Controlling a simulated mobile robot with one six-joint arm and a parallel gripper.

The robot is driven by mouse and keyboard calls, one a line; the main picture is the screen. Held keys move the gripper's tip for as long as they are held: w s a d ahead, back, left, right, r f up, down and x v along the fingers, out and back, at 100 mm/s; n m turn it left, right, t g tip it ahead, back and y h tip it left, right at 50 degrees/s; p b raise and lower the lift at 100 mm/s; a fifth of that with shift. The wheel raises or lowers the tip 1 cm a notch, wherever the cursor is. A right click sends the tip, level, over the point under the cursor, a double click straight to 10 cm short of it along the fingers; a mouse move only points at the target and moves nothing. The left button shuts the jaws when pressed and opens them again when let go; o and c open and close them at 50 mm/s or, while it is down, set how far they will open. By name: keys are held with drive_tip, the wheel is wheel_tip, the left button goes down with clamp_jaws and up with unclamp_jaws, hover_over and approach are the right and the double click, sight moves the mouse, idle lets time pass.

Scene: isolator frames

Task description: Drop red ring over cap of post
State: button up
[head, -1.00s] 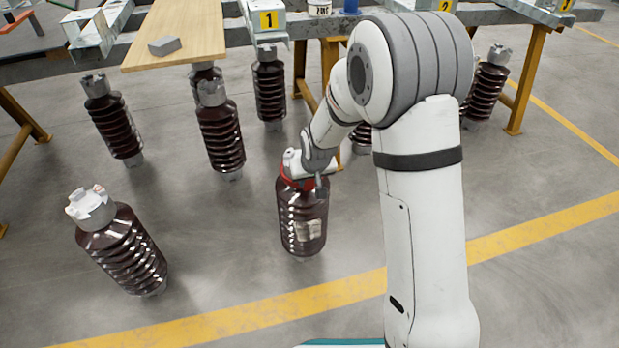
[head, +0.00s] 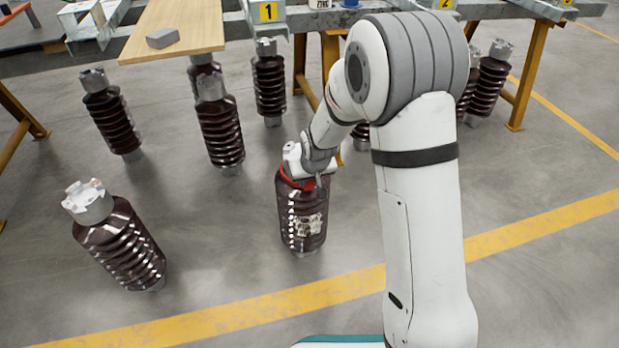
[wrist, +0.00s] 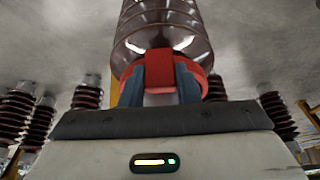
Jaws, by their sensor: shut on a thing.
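The red ring (head: 290,183) is at the top of the dark brown ribbed post (head: 302,222) near the middle of the head view. My gripper (head: 312,177) is above that post's top, and its wrist covers the cap. In the wrist view, the two dark fingers (wrist: 160,84) are shut on a red block of the ring (wrist: 158,68). The post (wrist: 162,28) stretches away behind the ring. The ring's far side is hidden, and I cannot tell whether it is around the cap or just above it.
Another post with a grey cap (head: 89,203) stands at the front left. Several similar posts (head: 219,130) stand behind, by a metal-framed bench (head: 375,15) with a wooden board (head: 177,22). A yellow floor line (head: 250,308) runs in front; the floor around the middle post is clear.

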drive_tip(key=shift+f+b, duration=0.5)
drive_tip(key=shift+f, duration=0.3)
drive_tip(key=o, duration=1)
drive_tip(key=shift+r, duration=0.1)
drive_tip(key=shift+o, duration=0.2)
drive_tip(key=p+v, duration=0.3)
drive_tip(key=v, duration=0.4)
drive_tip(key=shift+r+p, duration=0.3)
drive_tip(key=shift+r, duration=0.05)
drive_tip(key=shift+s, duration=0.15)
drive_tip(key=s+d+r+p, duration=0.3)
drive_tip(key=r+p, duration=0.3)
drive_tip(key=r, duration=0.3)
drive_tip(key=s+d+r+m+p, duration=0.1)
drive_tip(key=s+d+r+p, duration=0.25)
drive_tip(key=r+p, duration=0.45)
drive_tip(key=s+d+r+p, duration=0.2)
drive_tip(key=s+r+p, duration=0.15)
drive_tip(key=r, duration=0.75)
drive_tip(key=s+d+r+m+g+p, duration=0.1)
drive_tip(key=s+d+r+p, duration=0.2)
drive_tip(key=s+r+p, duration=0.4)
drive_tip(key=s+d+r+m+h+p, duration=0.1)
drive_tip(key=s+d+r+p, duration=0.2)
drive_tip(key=s+r+p, duration=0.5)
wheel_tip(320, 180, up, 6)
drive_tip(key=shift+d+r+g+p, duration=0.15)
drive_tip(key=shift+d+g+p, duration=0.2)
drive_tip(key=shift+p, duration=0.4)
